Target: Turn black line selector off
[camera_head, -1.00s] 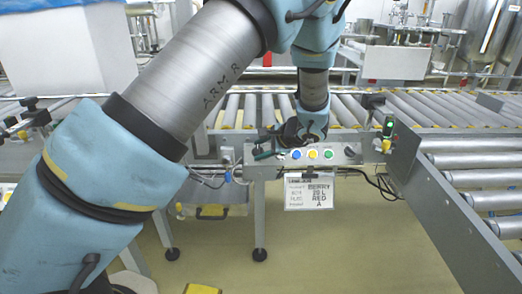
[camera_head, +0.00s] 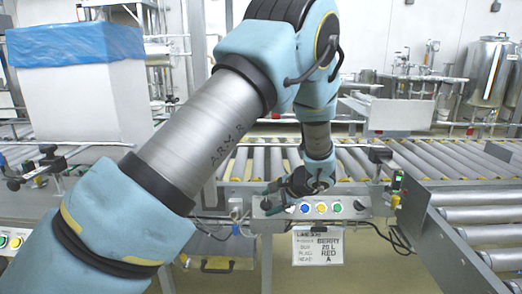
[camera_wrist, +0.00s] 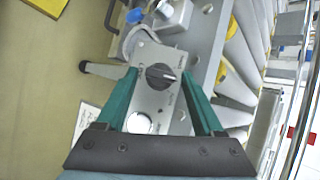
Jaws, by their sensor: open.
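A black selector knob (camera_wrist: 160,76) with a pale pointer line sits on a grey control panel (camera_wrist: 151,100) in the wrist view. My gripper (camera_wrist: 159,73) is open, with one green finger on each side of the knob; I cannot tell whether they touch it. A whitish round button (camera_wrist: 139,122) lies between the fingers nearer the palm. In the head view my gripper (camera_head: 271,202) is at the left end of the panel (camera_head: 279,226), hiding the knob there. Blue (camera_head: 304,207), yellow (camera_head: 321,207) and green (camera_head: 337,207) buttons show to its right.
A paper sign (camera_head: 317,246) hangs below the panel. A roller conveyor (camera_head: 395,163) runs behind it, and another (camera_head: 485,225) lies at the right. A green-lit switch (camera_head: 397,181) stands right of the panel. A white box with blue liner (camera_head: 75,90) is at the left.

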